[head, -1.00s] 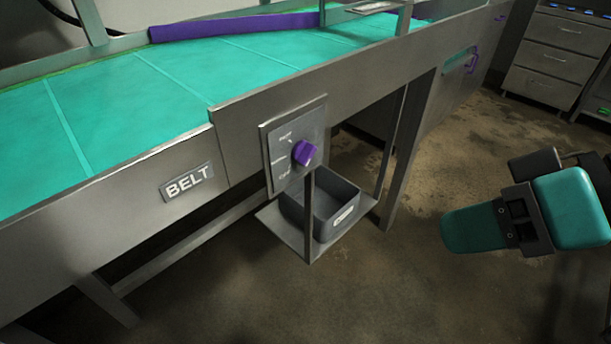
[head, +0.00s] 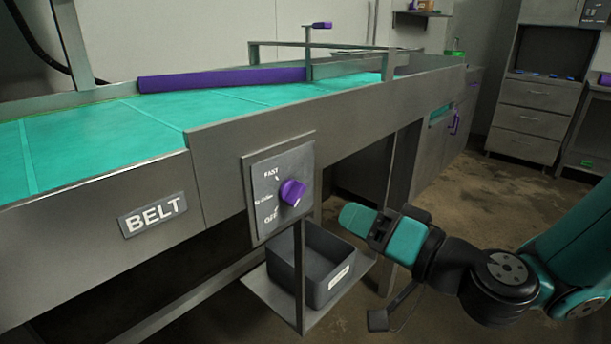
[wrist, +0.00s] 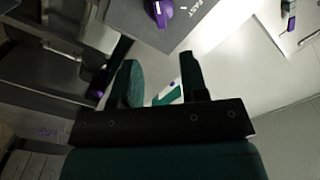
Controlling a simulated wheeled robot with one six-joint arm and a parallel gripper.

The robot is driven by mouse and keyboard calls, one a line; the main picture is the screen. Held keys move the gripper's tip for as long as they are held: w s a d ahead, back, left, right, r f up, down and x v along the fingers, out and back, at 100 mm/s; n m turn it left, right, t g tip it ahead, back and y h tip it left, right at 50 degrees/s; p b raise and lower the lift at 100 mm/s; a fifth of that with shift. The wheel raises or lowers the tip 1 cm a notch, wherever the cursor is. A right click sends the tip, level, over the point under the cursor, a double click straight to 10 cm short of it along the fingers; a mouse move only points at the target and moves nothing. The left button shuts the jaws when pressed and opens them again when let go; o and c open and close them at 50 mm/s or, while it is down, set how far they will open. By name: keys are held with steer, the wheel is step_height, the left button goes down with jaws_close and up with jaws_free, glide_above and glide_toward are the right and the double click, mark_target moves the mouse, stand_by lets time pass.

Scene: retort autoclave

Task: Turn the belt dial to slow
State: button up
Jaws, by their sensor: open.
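The belt dial is a purple knob (head: 292,192) on a grey panel (head: 262,218) on the side of the conveyor. The panel's upper label reads FAST and its lower one OFF; the middle label is too small to read surely. The knob also shows at the top of the wrist view (wrist: 160,10). My gripper (head: 352,216) is to the right of the dial, apart from it. In the wrist view its two fingers (wrist: 160,75) stand apart with nothing between them.
The conveyor (head: 165,165) has a teal belt and a BELT label (head: 152,214). A dark bin (head: 318,262) sits on a low shelf under the dial, beside a thin upright post (head: 300,275). Drawers (head: 533,120) stand at the back right. Floor is open between.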

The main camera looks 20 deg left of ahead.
mark_target(302, 193)
steer(key=p+x, duration=0.4)
steer(key=x, duration=0.7)
jaws_close()
